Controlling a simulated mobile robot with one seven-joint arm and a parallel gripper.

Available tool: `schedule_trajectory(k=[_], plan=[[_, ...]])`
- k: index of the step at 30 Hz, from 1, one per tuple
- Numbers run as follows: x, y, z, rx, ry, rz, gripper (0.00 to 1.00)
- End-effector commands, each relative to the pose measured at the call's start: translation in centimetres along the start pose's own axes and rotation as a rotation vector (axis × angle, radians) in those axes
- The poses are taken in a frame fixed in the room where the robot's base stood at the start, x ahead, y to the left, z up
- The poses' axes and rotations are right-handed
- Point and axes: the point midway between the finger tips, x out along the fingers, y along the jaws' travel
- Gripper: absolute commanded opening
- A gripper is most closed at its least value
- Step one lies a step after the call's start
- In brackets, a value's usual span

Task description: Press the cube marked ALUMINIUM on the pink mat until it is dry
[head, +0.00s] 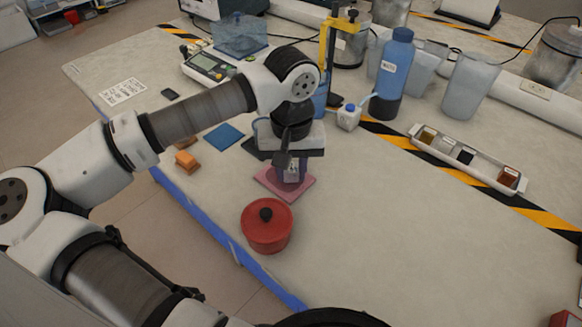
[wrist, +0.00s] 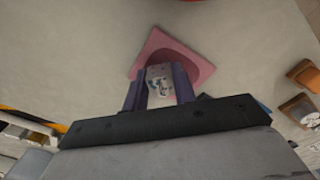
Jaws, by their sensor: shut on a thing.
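My gripper (head: 291,174) is over the pink mat (head: 302,192), pointing down, with a small silvery-grey cube (head: 291,165) between its fingers. In the wrist view the gripper (wrist: 158,88) has its two dark purple fingers on either side of the cube (wrist: 160,78). The cube's upper face carries dark marks that are too small to read. The pink mat also shows in the wrist view (wrist: 190,58), beneath and beyond the cube. The fingers hide part of the cube and mat. I cannot tell whether the cube's underside touches the mat.
A red lidded pot (head: 266,232) stands just in front of the mat. A blue square (head: 224,136) and orange blocks (head: 186,160) lie to the left. A blue bottle (head: 391,75) stands behind. A white tray (head: 465,163) with small cubes lies right. The front-right bench is clear.

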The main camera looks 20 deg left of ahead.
Motion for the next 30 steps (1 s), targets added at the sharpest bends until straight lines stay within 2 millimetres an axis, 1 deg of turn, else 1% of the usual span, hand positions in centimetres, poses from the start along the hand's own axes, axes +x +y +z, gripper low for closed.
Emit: schedule_trajectory(k=[30], plan=[[1.1, 0.0, 0.0, 0.000, 0.001, 0.000, 0.07]])
